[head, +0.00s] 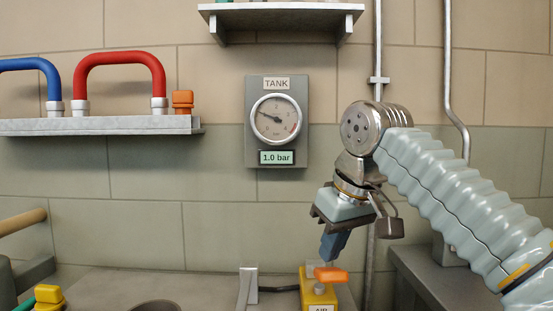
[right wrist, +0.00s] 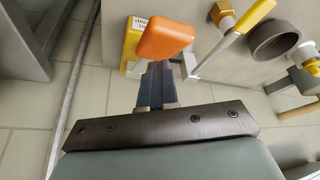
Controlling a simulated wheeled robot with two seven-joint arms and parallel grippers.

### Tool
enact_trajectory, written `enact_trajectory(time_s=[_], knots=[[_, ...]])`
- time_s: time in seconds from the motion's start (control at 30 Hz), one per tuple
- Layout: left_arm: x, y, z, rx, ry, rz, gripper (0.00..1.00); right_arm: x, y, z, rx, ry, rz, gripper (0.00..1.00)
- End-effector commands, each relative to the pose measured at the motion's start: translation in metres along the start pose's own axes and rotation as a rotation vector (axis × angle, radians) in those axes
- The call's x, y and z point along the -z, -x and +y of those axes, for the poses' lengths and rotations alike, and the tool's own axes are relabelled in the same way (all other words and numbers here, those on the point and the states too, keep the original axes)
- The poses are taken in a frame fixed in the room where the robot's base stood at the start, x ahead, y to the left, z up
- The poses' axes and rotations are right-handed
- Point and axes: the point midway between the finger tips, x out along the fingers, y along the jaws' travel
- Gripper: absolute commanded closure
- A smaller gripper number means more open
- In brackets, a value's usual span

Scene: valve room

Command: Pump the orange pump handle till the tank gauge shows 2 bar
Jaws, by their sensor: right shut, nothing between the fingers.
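The tank gauge (head: 277,120) hangs on the wall under a TANK label. Its display reads 1.0 bar. The orange pump handle (head: 331,275) sits on top of the yellow pump body (head: 318,296) at the bottom of the head view. The handle also shows in the right wrist view (right wrist: 164,40), with the yellow body (right wrist: 131,45) beside it. My right gripper (head: 329,256) points down just above the handle, shut and empty. Its fingers (right wrist: 158,70) end close to the handle; I cannot tell whether they touch it. My left gripper is not in view.
A shelf (head: 100,126) on the left wall carries a blue handle (head: 38,70), a red handle (head: 120,62) and a small orange object (head: 182,101). Another shelf (head: 281,10) is above the gauge. Pipes (head: 377,50) run down the wall behind my right arm.

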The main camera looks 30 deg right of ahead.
Motion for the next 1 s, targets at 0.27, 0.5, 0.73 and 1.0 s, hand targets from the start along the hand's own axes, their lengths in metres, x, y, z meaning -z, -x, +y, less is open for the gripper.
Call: enact_trajectory(time_s=[0.27, 0.5, 0.73, 1.0], knots=[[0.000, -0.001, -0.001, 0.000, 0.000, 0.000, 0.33, -0.001, -0.001, 0.000, 0.000, 0.000, 0.000, 1.00], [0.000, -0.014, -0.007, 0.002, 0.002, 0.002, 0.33, -0.007, -0.017, 0.000, 0.000, 0.000, 0.000, 1.00], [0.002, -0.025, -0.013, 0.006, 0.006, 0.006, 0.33, -0.014, -0.032, 0.000, 0.000, 0.000, -0.001, 1.00], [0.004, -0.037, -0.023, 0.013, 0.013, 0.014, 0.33, -0.021, -0.050, 0.000, -0.001, 0.000, -0.001, 1.00]])
